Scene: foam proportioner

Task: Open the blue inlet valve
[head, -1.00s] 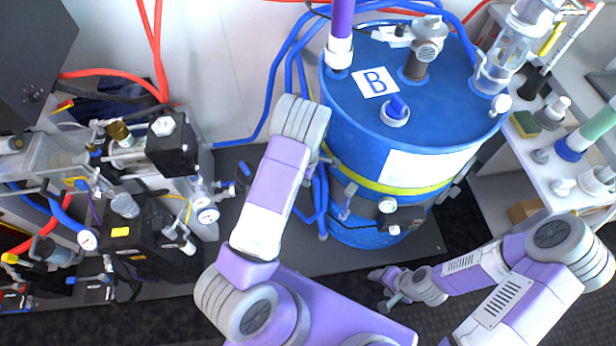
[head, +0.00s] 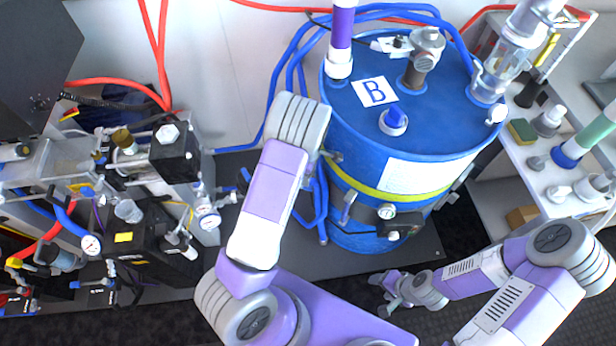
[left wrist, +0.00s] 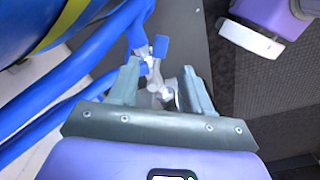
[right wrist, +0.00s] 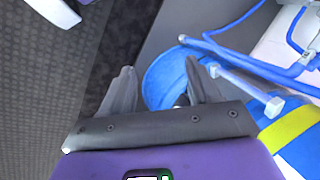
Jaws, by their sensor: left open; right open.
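In the left wrist view a small valve with a blue lever handle (left wrist: 160,46) sits on a metal fitting (left wrist: 155,82) among blue hoses. My left gripper (left wrist: 160,78) is open, its fingers on either side of the fitting in the picture; I cannot tell whether they touch it. The blue handle lies just beyond the fingertips. In the head view my left arm hides its own gripper. My right gripper (head: 398,289) is open and empty, low in front of the blue drum. It also shows in the right wrist view (right wrist: 163,85).
The blue drum (head: 435,130), marked B, stands at the centre with hoses and fittings. Proportioner machinery with gauges (head: 209,222) is at the left. A shelf (head: 490,195) with bottles is at the right. Dark floor lies in front of the drum.

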